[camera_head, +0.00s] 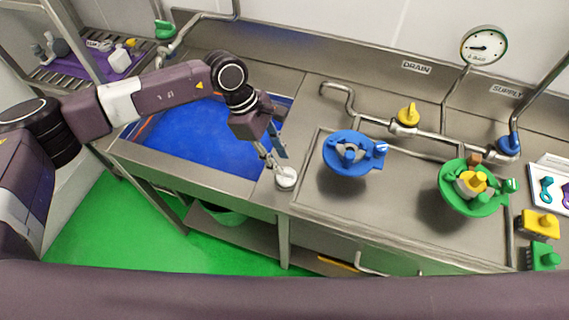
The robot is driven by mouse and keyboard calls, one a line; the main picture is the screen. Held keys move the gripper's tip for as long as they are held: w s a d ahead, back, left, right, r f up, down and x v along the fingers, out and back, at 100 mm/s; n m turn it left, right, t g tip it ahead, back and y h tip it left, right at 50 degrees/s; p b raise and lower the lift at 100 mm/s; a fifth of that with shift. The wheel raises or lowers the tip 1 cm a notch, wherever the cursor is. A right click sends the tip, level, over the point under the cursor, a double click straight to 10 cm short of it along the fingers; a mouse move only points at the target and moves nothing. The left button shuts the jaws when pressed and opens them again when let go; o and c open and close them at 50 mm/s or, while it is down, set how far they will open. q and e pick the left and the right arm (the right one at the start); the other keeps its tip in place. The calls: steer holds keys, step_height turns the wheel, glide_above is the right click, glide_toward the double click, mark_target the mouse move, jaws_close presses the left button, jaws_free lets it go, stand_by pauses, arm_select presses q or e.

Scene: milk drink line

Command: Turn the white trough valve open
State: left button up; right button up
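The white trough valve (286,178) is a small, round, pale part at the front right corner of the steel trough (215,183). The trough has a blue inside. My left arm comes in from the left over the trough. My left gripper (274,163) points down, with its fingertips right at the white valve, touching it or just above it. The fingers are small and partly overlap the valve, so I cannot tell whether they are open or shut on it. My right gripper is not in view.
On the counter to the right stand a blue bowl (338,167) and a green bowl (453,202) with parts inside. Pipes behind carry a yellow valve (408,114) and a blue valve (509,145). A gauge (484,46) is on the wall. A purple mat (118,63) lies on the left rack.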

mark_target(286, 171)
arm_select(q)
steer(key=shift+p+x, duration=0.55)
steer(key=shift+x, duration=1.65)
steer(key=shift+d, duration=0.1)
steer(key=shift+c, duration=0.7)
steer(key=shift+r, duration=0.1)
jaws_close()
